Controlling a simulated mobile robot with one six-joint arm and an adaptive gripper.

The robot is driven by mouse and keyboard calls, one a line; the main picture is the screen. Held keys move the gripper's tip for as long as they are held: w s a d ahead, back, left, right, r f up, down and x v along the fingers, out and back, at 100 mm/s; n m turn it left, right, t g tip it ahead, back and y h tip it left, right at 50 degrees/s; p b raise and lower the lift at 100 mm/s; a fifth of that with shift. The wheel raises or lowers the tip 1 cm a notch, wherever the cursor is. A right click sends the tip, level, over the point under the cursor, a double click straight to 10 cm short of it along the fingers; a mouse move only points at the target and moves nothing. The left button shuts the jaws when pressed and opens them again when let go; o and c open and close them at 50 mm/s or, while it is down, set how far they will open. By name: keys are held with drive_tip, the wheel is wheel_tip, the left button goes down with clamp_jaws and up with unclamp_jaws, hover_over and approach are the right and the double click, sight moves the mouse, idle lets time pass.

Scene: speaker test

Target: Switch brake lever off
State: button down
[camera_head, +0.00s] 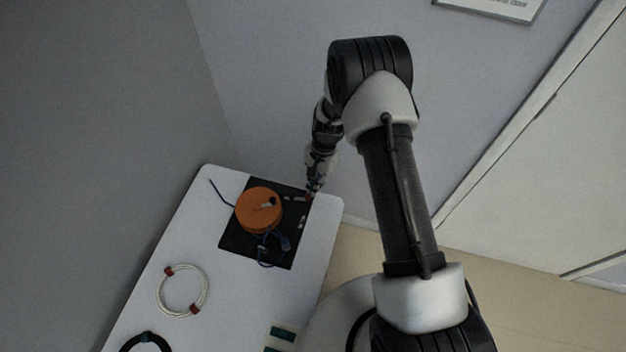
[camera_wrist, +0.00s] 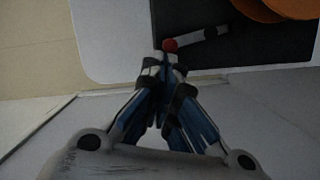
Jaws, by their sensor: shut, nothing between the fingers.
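The brake lever (camera_wrist: 202,37) is a short pale bar with a red knob (camera_wrist: 170,45) at one end and a dark piece at the other. It lies over the black base plate (camera_wrist: 265,50) beside the orange round body (camera_wrist: 292,7). In the head view the orange body (camera_head: 258,210) sits on the black plate (camera_head: 236,240) at the table's far end. My gripper (camera_wrist: 165,62) is shut and empty, its fingertips right at the red knob; I cannot tell if they touch. In the head view my gripper (camera_head: 313,190) is over the plate's right edge, partly covering the knob end.
The white table (camera_head: 225,295) also holds a coiled white cable (camera_head: 160,291) with red ties, a black coil (camera_head: 147,338) and green-and-white pieces (camera_head: 282,333). A blue cable (camera_head: 270,248) lies by the orange body. A wall stands close behind the table.

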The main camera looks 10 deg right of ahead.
drive_tip(key=s+m, duration=0.2)
drive_tip(key=m, duration=0.1)
drive_tip(key=shift+s+d+t+y, duration=0.1)
drive_tip(key=shift+t+y, duration=0.2)
drive_tip(key=shift+s+m, duration=0.4)
drive_tip(key=shift+m, duration=0.1)
drive_tip(key=shift+w+a, duration=0.2)
drive_tip(key=shift+w+a, duration=0.35)
drive_tip(key=shift+w, duration=0.15)
